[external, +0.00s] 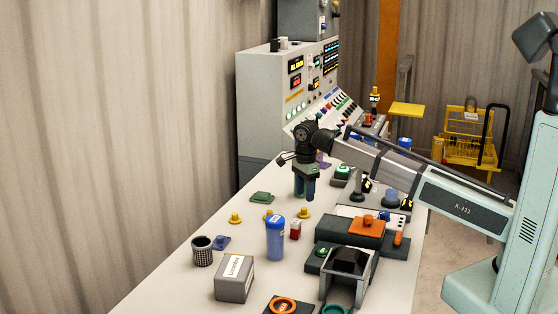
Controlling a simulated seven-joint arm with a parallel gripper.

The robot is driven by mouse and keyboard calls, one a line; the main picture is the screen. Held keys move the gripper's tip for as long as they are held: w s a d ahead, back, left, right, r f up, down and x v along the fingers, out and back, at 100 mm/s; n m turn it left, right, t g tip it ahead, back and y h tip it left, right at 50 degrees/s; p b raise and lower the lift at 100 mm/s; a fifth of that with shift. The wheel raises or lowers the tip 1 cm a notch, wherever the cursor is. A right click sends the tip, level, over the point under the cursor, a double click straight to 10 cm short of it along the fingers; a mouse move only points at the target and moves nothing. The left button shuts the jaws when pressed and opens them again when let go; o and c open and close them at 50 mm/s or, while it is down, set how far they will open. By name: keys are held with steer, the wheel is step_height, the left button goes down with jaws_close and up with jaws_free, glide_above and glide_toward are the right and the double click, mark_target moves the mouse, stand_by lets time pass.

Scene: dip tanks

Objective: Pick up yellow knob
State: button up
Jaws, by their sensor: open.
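I cannot tell which one the task means. My gripper (304,196) points down, open, with its dark fingers above or behind the rightmost knob. No object shows between the fingers, and they appear apart from the knob. How far above the table they are is hard to tell.
Dark fixtures (345,230) line the right; a control console (262,105) stands behind.

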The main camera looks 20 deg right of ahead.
mark_target(305, 208)
steer(key=shift+f, duration=3.05)
jaws_close()
